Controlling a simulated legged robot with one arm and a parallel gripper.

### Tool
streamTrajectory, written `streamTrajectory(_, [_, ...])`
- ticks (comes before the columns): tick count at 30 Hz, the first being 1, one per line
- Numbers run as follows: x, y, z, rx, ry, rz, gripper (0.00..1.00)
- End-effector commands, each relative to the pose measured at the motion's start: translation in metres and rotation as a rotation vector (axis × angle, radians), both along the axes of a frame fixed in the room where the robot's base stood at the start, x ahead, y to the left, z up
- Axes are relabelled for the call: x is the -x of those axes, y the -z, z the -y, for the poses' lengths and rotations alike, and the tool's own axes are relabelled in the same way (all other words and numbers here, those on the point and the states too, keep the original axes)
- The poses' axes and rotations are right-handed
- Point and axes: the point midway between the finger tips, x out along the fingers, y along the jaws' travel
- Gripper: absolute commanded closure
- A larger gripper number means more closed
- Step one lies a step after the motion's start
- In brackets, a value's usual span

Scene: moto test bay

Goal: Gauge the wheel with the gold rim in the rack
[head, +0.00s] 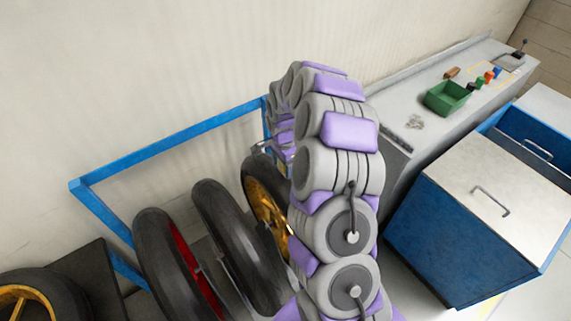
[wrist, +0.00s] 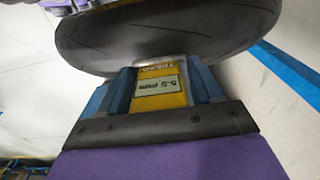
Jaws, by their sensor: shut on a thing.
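In the wrist view my gripper (wrist: 161,76) has its blue fingers shut on a yellow gauge (wrist: 172,101) with a small pale display. The display seems to show a figure in mm, too small to read surely. The gauge's far end is at the dark tyre (wrist: 150,38), which fills the top of the view; it looks touching. In the head view the gold-rimmed wheel (head: 262,203) stands upright in the rack (head: 170,145), partly behind my arm.
A red-rimmed wheel (head: 165,262) and another dark-tyred wheel (head: 232,240) stand left of it. Another gold-rimmed wheel (head: 35,295) lies at lower left. A blue cabinet (head: 440,235) and a bench (head: 408,105) with a green bin (head: 447,98) are right.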

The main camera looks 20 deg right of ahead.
Motion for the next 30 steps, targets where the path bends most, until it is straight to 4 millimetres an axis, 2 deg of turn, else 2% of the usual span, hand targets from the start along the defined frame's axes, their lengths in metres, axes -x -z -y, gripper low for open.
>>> streamTrajectory(12, [0.000, 0.001, 0.013, -0.010, 0.001, 0.000, 0.66])
streamTrajectory(30, [0.000, 0.001, -0.003, -0.005, 0.000, 0.000, 0.66])
